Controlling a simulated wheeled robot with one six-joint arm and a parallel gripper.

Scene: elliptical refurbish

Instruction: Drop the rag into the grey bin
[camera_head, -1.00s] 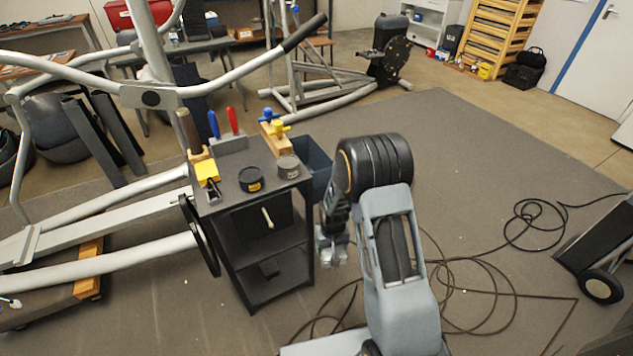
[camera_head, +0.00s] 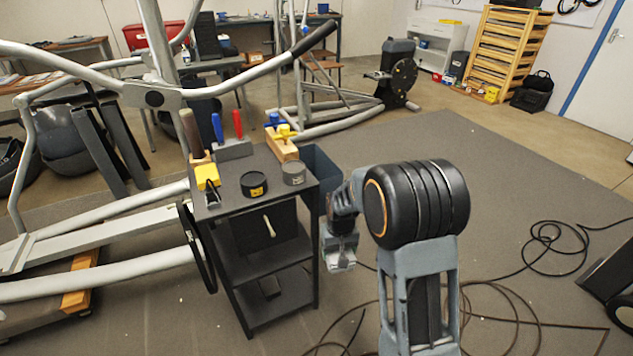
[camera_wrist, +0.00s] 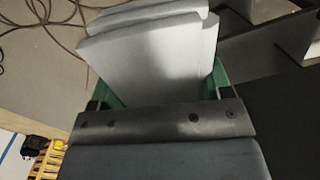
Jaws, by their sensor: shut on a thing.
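The grey bin (camera_head: 323,168), a blue-grey open box, stands behind the right side of the black cart and is partly hidden by it and my arm. My gripper (camera_head: 340,262) points down to the right of the cart, apart from the bin and nearer to me. In the wrist view my gripper (camera_wrist: 155,50) shows as pale grey slab-like fingers with green at both sides. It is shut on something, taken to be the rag. The rag is not clearly seen in either view; the fingers hide most of it.
The black cart (camera_head: 283,290) carries screwdrivers, a yellow item, round tins (camera_head: 254,184) and a wooden block with knobs (camera_head: 282,147). A steel-tubed elliptical (camera_head: 120,262) stands left. Black cable (camera_head: 490,305) lies looped on the floor at right. Open grey mat (camera_head: 440,140) lies behind.

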